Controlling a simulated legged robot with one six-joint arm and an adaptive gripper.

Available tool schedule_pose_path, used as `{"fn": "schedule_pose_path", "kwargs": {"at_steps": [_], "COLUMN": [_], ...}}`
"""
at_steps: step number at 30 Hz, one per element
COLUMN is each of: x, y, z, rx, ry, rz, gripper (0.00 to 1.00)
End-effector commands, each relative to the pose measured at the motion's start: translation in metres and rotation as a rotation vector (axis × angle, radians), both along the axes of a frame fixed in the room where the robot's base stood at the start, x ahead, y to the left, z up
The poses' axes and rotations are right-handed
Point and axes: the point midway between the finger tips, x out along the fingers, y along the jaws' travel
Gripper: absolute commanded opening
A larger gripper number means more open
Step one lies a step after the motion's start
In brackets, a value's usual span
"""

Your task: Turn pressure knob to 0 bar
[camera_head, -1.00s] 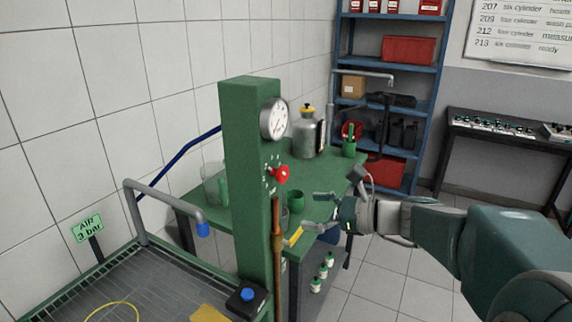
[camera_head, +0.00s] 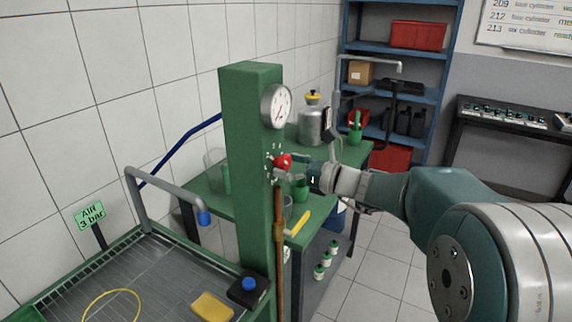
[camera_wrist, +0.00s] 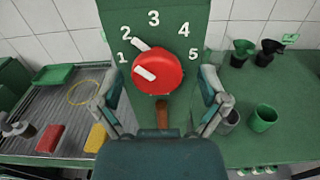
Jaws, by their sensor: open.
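The red pressure knob (camera_head: 283,162) sits on the green column (camera_head: 249,190), below a round white gauge (camera_head: 276,106). In the wrist view the knob (camera_wrist: 160,75) faces me, with a white bar on its face. A second white bar at its upper left edge points toward the 2. Numbers 1 to 5 arc around it; any 0 is hidden or out of sight. My gripper (camera_head: 292,165) is at the knob. In the wrist view my gripper (camera_wrist: 160,94) is open, one finger on each side of the knob, with gaps visible. I cannot tell its exact depth relative to the knob.
A copper pipe (camera_head: 279,240) runs down below the knob. A green bench (camera_head: 215,203) with cups, a yellow-handled tool and a metal canister (camera_head: 311,124) stands behind. A grated wash tray (camera_head: 150,275) with a spout lies front left.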

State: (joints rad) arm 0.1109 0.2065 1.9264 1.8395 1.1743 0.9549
Motion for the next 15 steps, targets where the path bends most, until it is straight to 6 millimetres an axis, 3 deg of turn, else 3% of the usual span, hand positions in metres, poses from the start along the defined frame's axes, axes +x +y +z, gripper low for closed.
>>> {"fn": "schedule_pose_path", "kwargs": {"at_steps": [8, 9, 14, 15], "x": [0.0019, 0.0019, 0.0018, 0.0018], "y": [0.0033, 0.0033, 0.0032, 0.0032], "z": [-0.0004, -0.0004, -0.0004, -0.0004], "rx": [-0.001, -0.001, -0.001, -0.001], "ry": [0.001, 0.0, 0.0, 0.0], "rz": [0.0, 0.0, 0.0, 0.0], "gripper": [0.93, 0.89, 0.18, 0.1]}}
